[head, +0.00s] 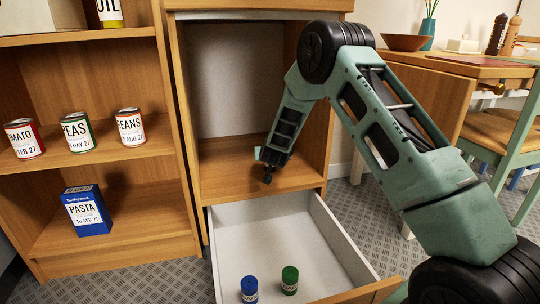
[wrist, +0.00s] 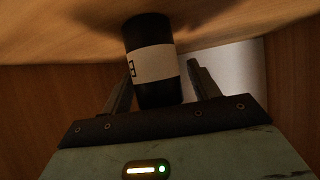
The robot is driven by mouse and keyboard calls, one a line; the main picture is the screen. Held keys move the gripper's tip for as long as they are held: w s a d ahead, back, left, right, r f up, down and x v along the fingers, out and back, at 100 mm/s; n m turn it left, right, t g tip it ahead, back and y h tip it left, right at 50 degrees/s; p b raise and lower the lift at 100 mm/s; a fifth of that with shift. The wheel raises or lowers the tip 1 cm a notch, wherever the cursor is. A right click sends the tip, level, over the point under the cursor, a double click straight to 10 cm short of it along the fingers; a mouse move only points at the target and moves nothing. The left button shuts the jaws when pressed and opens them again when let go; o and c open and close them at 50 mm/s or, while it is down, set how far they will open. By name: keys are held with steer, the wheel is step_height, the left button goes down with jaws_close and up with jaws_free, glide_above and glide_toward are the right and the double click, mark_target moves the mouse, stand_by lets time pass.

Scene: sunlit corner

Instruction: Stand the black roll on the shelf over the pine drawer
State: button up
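The black roll (wrist: 155,85) with a white label band is between my gripper's fingers in the wrist view. Its far end meets the wooden shelf surface at the top of that view, with a shadow around it. My gripper (wrist: 160,75) has its fingers apart, with a visible gap on the right side of the roll. In the head view my gripper (head: 268,170) is low over the shelf (head: 225,180) above the open drawer (head: 240,220). The roll cannot be made out clearly there.
The pulled-out drawer holds a blue canister (head: 249,289) and a green canister (head: 290,280). Side panels close in the shelf. A left bookcase holds several cans (head: 78,132) and a blue pasta box (head: 87,210). A table (head: 440,63) and chair (head: 500,130) stand right.

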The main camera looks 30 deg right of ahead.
steer(key=shift+r, duration=0.3)
steer(key=p+v, duration=0.5)
steer(key=v, duration=0.7)
steer(key=s+a+r+n+g+y, duration=0.1)
steer(key=s+a+r+n+y, duration=0.15)
steer(key=a, duration=0.55)
steer(key=s+a+r+n+y, duration=0.1)
steer(key=s+a+y, duration=0.15)
steer(key=a, duration=0.55)
steer(key=s+a+r+n+g+y, duration=0.2)
steer(key=s+a+n+g+y, duration=0.2)
steer(key=s+a, duration=0.75)
steer(key=s+r+n+g+h, duration=0.2)
steer(key=s+n+g, duration=0.3)
steer(key=s, duration=1.9)
steer(key=shift+s+d+r+g+h, duration=0.2)
steer(key=shift+s+r+g+h, duration=0.15)
steer(key=shift+r, duration=0.3)
steer(key=shift+n, duration=0.25)
